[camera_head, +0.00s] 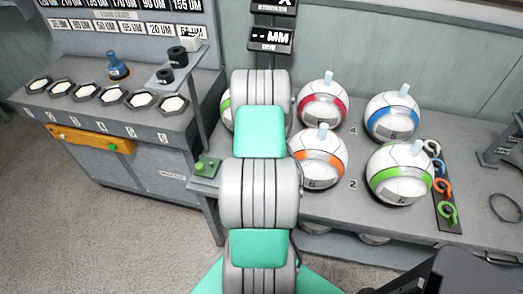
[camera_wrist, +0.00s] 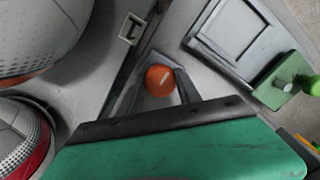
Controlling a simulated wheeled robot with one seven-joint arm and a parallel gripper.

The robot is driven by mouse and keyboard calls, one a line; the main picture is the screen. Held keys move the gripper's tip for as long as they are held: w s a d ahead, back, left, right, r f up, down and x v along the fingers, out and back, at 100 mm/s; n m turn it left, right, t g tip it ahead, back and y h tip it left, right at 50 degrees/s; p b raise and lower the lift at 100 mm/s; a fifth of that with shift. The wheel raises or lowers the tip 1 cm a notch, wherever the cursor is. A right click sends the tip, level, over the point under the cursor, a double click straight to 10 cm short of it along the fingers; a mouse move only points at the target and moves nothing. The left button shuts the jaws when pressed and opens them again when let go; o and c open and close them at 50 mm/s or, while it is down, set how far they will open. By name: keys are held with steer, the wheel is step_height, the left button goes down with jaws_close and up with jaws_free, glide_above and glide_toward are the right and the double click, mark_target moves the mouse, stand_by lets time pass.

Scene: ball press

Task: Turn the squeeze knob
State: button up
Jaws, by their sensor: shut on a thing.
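In the wrist view a round orange-red knob (camera_wrist: 160,80) with a pale line on its face sits between the fingers of my gripper (camera_wrist: 160,86). The dark fingers are closed on it from both sides. I take this to be the squeeze knob; no label on it is readable. In the head view my own arm hides both the gripper and this knob.
A green box with a bright green knob stands at the bench edge (camera_head: 207,166), also at right in the wrist view (camera_wrist: 278,91). Several banded balls, such as the orange one (camera_head: 318,172), crowd right of my arm. A console (camera_head: 100,130) is at left.

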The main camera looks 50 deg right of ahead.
jaws_close()
stand_by(0.3)
steer(key=shift+f+m+b, duration=0.15)
steer(key=shift+m+b, duration=0.65)
steer(key=shift+m, duration=0.3)
steer(key=m+b, duration=0.2)
steer(key=m, duration=0.2)
steer(key=m+b, duration=0.1)
steer(key=m, duration=0.3)
steer(key=shift+d+r+m+b, duration=0.15)
steer(key=shift+m+b, duration=0.55)
steer(key=shift+m, duration=1.1)
